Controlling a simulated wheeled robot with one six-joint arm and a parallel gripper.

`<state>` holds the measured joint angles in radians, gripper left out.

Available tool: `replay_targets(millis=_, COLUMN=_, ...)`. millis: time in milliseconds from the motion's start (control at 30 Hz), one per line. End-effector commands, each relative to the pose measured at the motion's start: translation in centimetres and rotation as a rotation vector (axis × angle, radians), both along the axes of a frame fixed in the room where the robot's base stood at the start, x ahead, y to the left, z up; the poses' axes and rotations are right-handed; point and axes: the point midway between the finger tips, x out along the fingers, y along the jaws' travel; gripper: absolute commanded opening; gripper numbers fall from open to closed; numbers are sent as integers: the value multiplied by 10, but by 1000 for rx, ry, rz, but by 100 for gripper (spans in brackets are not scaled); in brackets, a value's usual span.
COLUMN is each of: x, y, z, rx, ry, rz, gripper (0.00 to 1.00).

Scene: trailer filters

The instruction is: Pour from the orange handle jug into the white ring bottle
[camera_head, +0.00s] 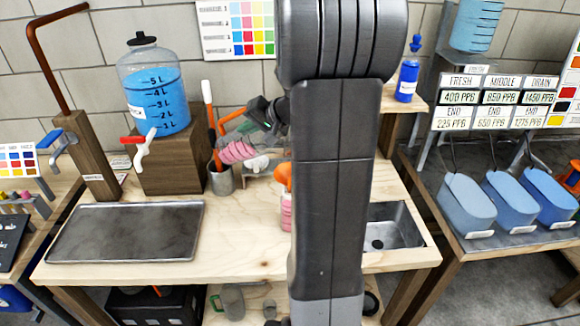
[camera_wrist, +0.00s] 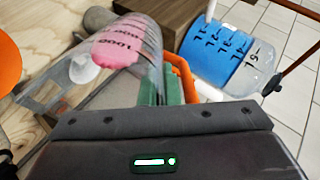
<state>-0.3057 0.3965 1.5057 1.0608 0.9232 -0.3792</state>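The orange handle jug is clear with pink liquid and graduation marks. In the wrist view its pink liquid (camera_wrist: 125,42) lies toward one end and its orange handle (camera_wrist: 180,72) is between green finger pads. My gripper (camera_head: 262,118) is shut on this handle, and the jug (camera_head: 237,152) is tilted above the table. A white round part, probably the white ring bottle (camera_wrist: 83,69), shows through or behind the clear jug wall. White shapes (camera_head: 257,164) also show below the jug in the head view. The bottle's body is mostly hidden. I cannot see any liquid stream.
An orange-topped vessel with pink contents (camera_head: 286,210) stands partly behind my arm. A blue water dispenser (camera_head: 155,100) sits on a wooden block at the back. A metal cup with tools (camera_head: 220,180) stands close by. A metal tray (camera_head: 125,230) lies left; a sink (camera_head: 395,225) is right.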

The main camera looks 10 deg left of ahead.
Motion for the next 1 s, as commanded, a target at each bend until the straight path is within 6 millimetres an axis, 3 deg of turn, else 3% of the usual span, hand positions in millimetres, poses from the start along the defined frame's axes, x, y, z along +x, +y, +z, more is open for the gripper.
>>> replay_targets(millis=1000, x=-1, y=-4, z=5, rx=51, ry=-14, rz=0, gripper=0)
